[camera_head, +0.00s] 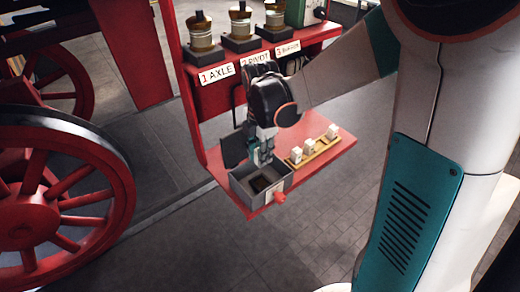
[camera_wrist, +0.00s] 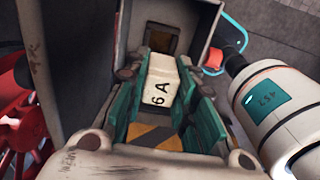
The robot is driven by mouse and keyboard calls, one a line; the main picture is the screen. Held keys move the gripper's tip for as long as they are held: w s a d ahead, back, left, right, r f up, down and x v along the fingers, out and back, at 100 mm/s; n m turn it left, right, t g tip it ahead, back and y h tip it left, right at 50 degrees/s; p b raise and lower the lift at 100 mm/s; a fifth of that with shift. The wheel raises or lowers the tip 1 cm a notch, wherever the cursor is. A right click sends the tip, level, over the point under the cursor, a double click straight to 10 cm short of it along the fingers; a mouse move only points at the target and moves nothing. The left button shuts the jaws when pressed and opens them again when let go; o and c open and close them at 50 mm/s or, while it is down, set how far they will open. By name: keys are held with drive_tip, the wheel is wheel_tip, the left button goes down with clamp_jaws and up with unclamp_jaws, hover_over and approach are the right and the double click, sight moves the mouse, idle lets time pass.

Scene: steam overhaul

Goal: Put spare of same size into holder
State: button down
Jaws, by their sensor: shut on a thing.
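My gripper (camera_head: 262,158) points down over the open grey box (camera_head: 243,192), the holder, on the red lower shelf. In the wrist view, its teal fingers (camera_wrist: 162,95) are shut on a cream-white spare marked 6A (camera_wrist: 162,84). The spare's far end is toward the dark brown slot (camera_wrist: 164,39) inside the box; I cannot tell whether it touches. The box's dark lid (camera_head: 233,148) stands open behind it. A wooden rack (camera_head: 322,151) to the right holds white spares (camera_head: 309,146).
The upper red shelf carries brass-and-black pots (camera_head: 240,25) above labels AXLE, PIVOT and a third. A large red wheel (camera_head: 60,200) stands at left. The floor in front is clear.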

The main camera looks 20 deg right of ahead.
drive_tip(key=shift+d+f+b, duration=0.1)
drive_tip(key=shift+f+b, duration=2.4)
drive_tip(key=shift+f, duration=1.45)
drive_tip(key=shift+f+b, duration=1.1)
drive_tip(key=shift+f, duration=0.2)
drive_tip(key=c, duration=1.2)
unclamp_jaws()
drive_tip(key=shift+c, duration=0.2)
drive_tip(key=shift+r, duration=0.1)
wheel_tip(320, 180, up, 12)
drive_tip(key=shift+f, duration=0.1)
drive_tip(key=shift+s, duration=0.1)
